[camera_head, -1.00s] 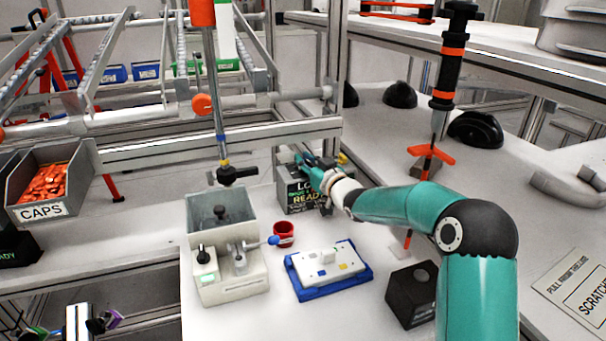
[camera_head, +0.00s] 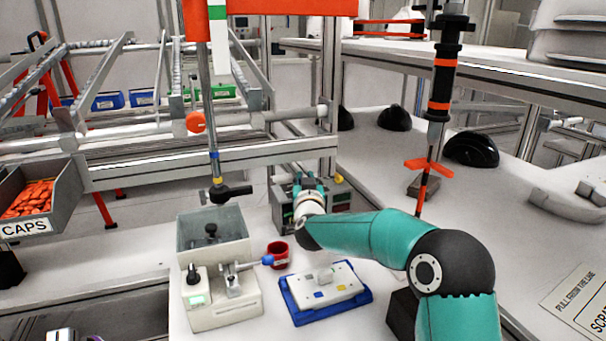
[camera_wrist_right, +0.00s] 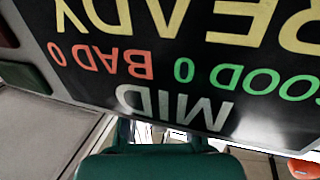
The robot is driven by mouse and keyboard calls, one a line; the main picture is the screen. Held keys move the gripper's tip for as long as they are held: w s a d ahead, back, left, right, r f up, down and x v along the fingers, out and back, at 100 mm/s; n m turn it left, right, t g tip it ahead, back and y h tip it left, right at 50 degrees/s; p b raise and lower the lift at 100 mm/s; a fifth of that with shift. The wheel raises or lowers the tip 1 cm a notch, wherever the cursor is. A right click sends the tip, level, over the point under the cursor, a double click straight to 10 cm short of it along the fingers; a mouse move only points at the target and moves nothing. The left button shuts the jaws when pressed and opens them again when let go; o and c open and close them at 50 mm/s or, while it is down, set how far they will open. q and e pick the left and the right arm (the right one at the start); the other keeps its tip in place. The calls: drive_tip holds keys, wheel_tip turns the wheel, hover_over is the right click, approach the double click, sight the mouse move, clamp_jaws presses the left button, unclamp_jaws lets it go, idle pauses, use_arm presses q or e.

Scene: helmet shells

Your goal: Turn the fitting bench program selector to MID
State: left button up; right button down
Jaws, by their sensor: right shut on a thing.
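The dark program selector box (camera_head: 284,208) stands at the back of the white bench, partly hidden by my right arm. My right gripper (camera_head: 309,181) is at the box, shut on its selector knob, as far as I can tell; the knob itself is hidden. In the right wrist view, the box's display (camera_wrist_right: 190,65) appears upside down, with MID, GOOD 0, BAD 0 and READY legible. A teal part of my right gripper (camera_wrist_right: 160,164) fills the bottom middle of that view. My left gripper is not in view.
A blue tray with a white plate (camera_head: 325,288), a red cup (camera_head: 278,253) and a pale lever fixture (camera_head: 225,300) stand in front of the box. A black-and-orange tool (camera_head: 440,95) hangs at the right. A caps bin (camera_head: 62,200) is at the left.

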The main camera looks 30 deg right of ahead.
drive_tip(key=shift+a+f+m+g+h+p, duration=0.1)
drive_tip(key=shift+f+m+g+h+p, duration=0.2)
drive_tip(key=shift+p, duration=0.05)
drive_tip(key=c, duration=1.4)
unclamp_jaws()
drive_tip(key=shift+o, duration=0.9)
drive_tip(key=shift+s+r, duration=0.1)
drive_tip(key=shift+s, duration=0.05)
drive_tip(key=shift+r, duration=0.1)
drive_tip(key=v, duration=0.7)
drive_tip(key=shift+a, duration=0.15)
